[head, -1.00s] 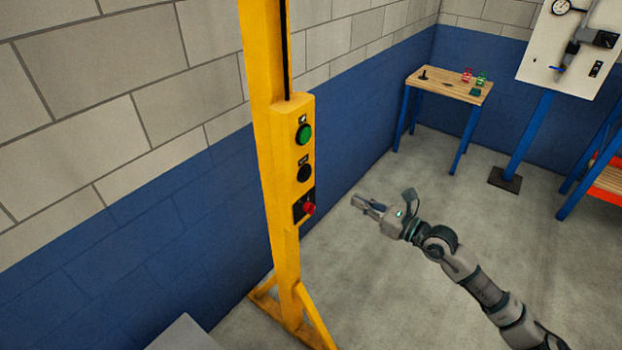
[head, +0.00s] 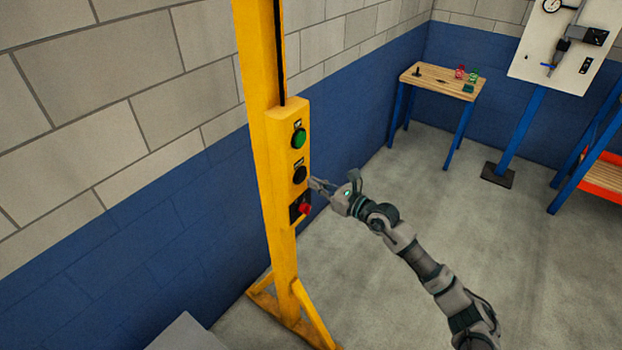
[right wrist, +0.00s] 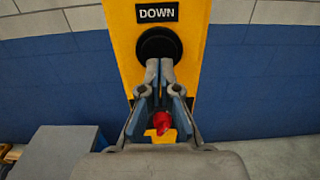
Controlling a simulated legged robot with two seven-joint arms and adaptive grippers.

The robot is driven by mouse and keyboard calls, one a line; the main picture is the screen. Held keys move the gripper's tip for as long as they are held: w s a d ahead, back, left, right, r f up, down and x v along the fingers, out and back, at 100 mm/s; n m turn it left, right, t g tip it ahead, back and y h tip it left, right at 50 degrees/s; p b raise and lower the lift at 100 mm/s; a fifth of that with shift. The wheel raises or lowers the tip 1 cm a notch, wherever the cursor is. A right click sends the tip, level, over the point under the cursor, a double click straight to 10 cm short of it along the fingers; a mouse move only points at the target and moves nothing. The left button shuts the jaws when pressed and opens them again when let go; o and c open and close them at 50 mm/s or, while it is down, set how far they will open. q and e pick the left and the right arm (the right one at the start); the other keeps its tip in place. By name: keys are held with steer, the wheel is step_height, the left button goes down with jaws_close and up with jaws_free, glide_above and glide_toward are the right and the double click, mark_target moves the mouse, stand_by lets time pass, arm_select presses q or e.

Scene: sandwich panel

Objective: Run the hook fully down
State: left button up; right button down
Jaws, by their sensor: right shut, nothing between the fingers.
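The yellow hoist post (head: 262,70) carries a control box with a green button (head: 299,138) on top, a black button (head: 300,174) in the middle and a red knob (head: 305,208) at the bottom. In the right wrist view the black button (right wrist: 158,46) sits under a label reading DOWN. My right gripper (head: 312,183) is shut and empty, its fingertips (right wrist: 159,64) at the lower part of the black button. I cannot tell whether they touch it. The red knob (right wrist: 161,122) shows between the finger linkages. The hook is not in view. My left gripper is not in view.
A wooden-topped table (head: 425,78) with small items stands at the back. A white panel (head: 545,70) on a blue post is at the back right, beside an orange shelf (head: 604,178). A grey box (right wrist: 55,152) is at lower left in the wrist view. The floor right of the post is clear.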

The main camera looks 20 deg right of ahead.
steer(key=shift+x, duration=0.9)
